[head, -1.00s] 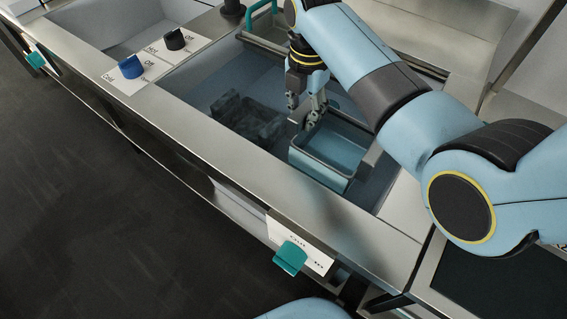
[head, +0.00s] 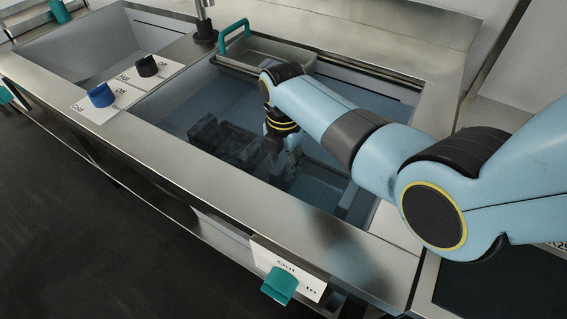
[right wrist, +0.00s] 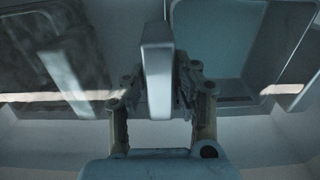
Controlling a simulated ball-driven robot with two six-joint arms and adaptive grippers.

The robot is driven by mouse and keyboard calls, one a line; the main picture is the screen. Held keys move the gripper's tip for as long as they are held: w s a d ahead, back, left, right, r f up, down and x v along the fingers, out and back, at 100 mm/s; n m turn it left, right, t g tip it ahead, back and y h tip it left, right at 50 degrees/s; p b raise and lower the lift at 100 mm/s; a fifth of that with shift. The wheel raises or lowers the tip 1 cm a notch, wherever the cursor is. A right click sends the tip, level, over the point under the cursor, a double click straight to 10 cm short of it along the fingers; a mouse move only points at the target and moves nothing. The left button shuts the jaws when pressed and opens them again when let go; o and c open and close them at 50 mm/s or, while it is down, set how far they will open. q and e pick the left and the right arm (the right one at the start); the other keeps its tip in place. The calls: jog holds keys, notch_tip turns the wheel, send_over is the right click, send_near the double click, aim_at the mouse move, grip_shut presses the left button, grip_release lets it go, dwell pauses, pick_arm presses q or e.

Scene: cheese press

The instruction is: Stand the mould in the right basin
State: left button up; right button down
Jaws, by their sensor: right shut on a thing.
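The mould (head: 318,182) is an open light-blue box low inside the right basin (head: 185,92), dim and partly hidden behind my right arm. It looks roughly upright; I cannot tell whether its base touches the basin floor. My right gripper (head: 292,160) reaches down into the basin at the mould's left side. In the right wrist view my right gripper (right wrist: 160,95) is shut on the mould's wall (right wrist: 158,70), with the mould's inside to the right of it. My left gripper is not in view.
A dark blocky thing (head: 225,142) lies in the basin left of the mould. A tap (head: 204,28) and blue and black knobs (head: 100,95) are at the left. A teal lever (head: 280,286) is on the front.

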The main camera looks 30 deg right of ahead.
jog(key=c, duration=1)
grip_release()
jog(key=shift+c, duration=0.2)
notch_tip(320, 180, up, 12)
jog(key=p, duration=0.3)
jog(key=shift+r, duration=0.1)
